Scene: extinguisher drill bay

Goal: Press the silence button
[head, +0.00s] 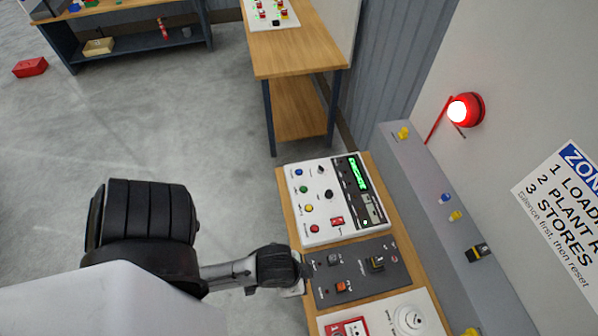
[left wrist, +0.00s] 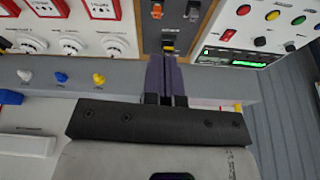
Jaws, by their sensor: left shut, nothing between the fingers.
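The white alarm panel (head: 325,228) has a column of buttons along its left side: blue (head: 298,172), green (head: 306,188), yellow (head: 309,208) and red (head: 314,229). The labels are too small to read, so I cannot tell which is the silence button. The panel also shows at the upper right of the left wrist view, with its red button (left wrist: 243,10). My left gripper (left wrist: 167,65) is shut and empty, in front of the dark grey switch panel (left wrist: 147,38). In the head view my wrist hides most of the gripper, by that panel's left edge. My right gripper is not in view.
A red lamp (head: 466,110) glows on the wall above a sign (head: 563,200) reading "Silence first, then reset". A grey ledge (head: 430,180) with coloured knobs runs along the wall. A white panel with a round fitting (head: 409,320) lies nearer.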

